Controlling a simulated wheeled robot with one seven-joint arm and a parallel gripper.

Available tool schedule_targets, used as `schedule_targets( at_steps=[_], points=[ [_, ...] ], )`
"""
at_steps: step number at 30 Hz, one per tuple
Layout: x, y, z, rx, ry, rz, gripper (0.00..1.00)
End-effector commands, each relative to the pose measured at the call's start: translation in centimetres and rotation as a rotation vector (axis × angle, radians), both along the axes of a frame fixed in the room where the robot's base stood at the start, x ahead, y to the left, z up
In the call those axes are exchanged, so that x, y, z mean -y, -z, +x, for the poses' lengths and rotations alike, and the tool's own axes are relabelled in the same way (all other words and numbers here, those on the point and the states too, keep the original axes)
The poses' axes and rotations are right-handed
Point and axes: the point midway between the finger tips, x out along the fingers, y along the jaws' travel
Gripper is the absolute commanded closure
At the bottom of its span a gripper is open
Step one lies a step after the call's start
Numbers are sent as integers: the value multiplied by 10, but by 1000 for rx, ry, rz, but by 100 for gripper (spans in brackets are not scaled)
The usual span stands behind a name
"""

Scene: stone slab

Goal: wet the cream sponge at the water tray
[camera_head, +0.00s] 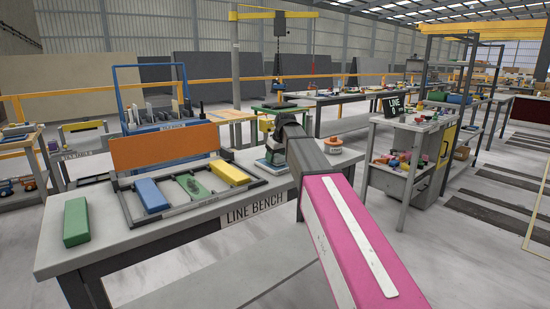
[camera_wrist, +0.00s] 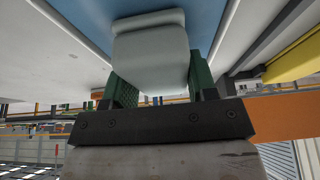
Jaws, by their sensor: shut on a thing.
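My gripper (camera_wrist: 160,82) is shut on a pale grey-white block, the cream sponge (camera_wrist: 150,52), which sits between its two green finger pads in the wrist view. A blue surface (camera_wrist: 202,18) lies beyond the sponge; it appears to be the water tray, though I cannot tell whether the sponge touches it. In the head view my gripper (camera_head: 275,143) is at the right end of the line bench, low over a small blue and pale tray (camera_head: 272,167). My arm hides part of this area, and the sponge is not clear there.
On the line bench (camera_head: 150,240), a dark rack holds a blue block (camera_head: 151,195), a green block (camera_head: 192,187) and a yellow block (camera_head: 230,172) before an orange panel (camera_head: 165,146). Another green block (camera_head: 76,221) lies at the left.

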Motion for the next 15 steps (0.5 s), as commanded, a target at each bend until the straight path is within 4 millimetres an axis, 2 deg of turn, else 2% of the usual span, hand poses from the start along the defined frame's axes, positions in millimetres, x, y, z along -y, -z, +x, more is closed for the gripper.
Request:
schedule_targets(
  at_steps=[15],
  points=[
    [0, -36, 1, 3, 0, 1, 66]
  ],
)
